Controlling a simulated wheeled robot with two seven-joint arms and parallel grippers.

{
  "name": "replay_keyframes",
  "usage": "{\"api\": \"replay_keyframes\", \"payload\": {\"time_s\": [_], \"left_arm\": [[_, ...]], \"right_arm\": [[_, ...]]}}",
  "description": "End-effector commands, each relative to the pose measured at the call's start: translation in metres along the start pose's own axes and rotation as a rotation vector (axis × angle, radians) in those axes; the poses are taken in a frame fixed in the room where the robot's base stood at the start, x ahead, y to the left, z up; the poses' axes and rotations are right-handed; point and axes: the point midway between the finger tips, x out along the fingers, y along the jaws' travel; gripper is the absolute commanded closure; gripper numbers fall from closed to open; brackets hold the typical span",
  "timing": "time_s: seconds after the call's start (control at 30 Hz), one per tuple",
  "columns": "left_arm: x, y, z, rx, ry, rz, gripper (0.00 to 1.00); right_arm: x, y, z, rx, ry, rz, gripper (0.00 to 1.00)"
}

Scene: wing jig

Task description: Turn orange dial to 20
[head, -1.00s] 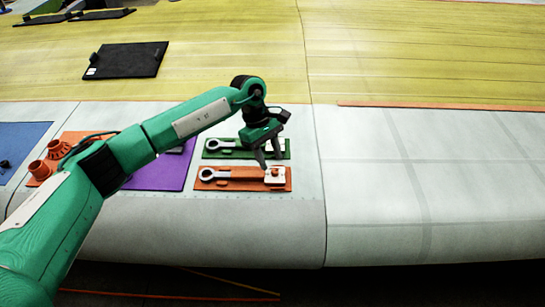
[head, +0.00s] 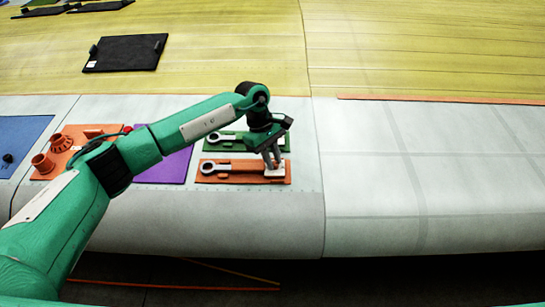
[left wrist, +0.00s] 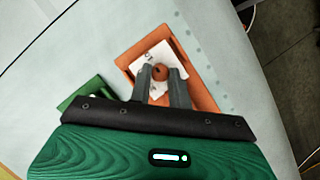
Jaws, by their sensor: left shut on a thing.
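The orange board (head: 235,179) lies on the grey wing surface, with a wrench-like grey tool on its left and a white dial plate (head: 279,175) at its right end. In the left wrist view, the orange dial knob (left wrist: 160,72) stands on the white plate (left wrist: 177,60), between my fingertips. My left gripper (head: 272,165) reaches down onto the plate from above, and in the wrist view the gripper (left wrist: 161,76) is shut on the knob. The fingers partly hide the plate, and I cannot read any dial marks. My right gripper is not in view.
A green board (head: 227,141) with a similar tool lies just behind the orange one. A purple board (head: 172,170) and an orange board with round fittings (head: 62,141) lie to the left, partly under my arm. The wing surface to the right is clear.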

Motion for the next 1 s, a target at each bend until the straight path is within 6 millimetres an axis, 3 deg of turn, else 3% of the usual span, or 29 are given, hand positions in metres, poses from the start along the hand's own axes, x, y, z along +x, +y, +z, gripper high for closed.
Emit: {"api": "replay_keyframes", "payload": {"time_s": [0.37, 1.0], "left_arm": [[0.005, -0.002, -0.003, -0.130, 0.002, 0.058, 1.00], [0.007, -0.006, -0.001, -0.662, 0.001, 0.280, 1.00]], "right_arm": [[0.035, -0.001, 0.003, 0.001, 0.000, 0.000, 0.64], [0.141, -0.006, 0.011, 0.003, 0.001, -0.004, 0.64]]}}
